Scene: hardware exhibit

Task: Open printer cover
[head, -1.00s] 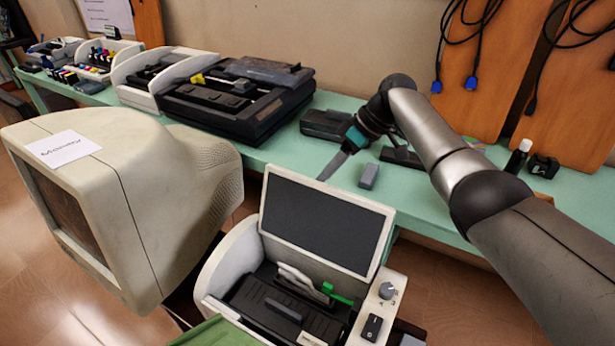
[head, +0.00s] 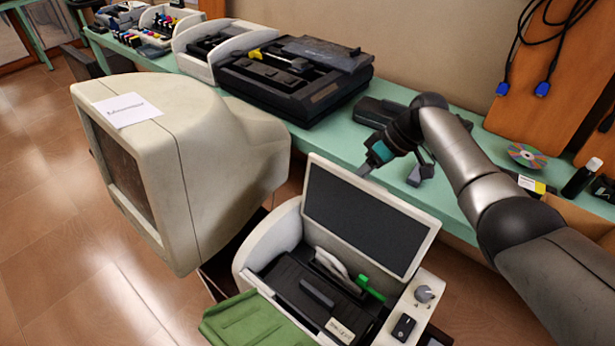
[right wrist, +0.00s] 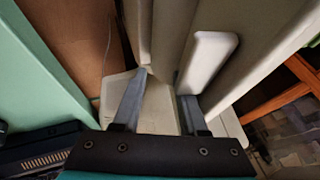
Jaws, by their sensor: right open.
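The printer (head: 268,238) stands at the lower middle of the head view. Its cover (head: 368,218), a light-framed panel with a dark face, stands raised and leaning back. The black inside with white levers and a green lever (head: 370,288) is exposed. My right gripper (head: 364,170) is just behind the cover's top edge. In the right wrist view my right gripper (right wrist: 160,105) is open, its two fingers apart, pointing at pale panels and a white rounded piece (right wrist: 208,60). I cannot tell whether a finger touches the cover. My left gripper is not in view.
A big beige monitor (head: 190,165) with a paper label stands left of the printer. A green bench (head: 325,142) runs behind, holding a black opened machine (head: 295,80), a disc (head: 526,155) and small items. Cables hang on the wall at right.

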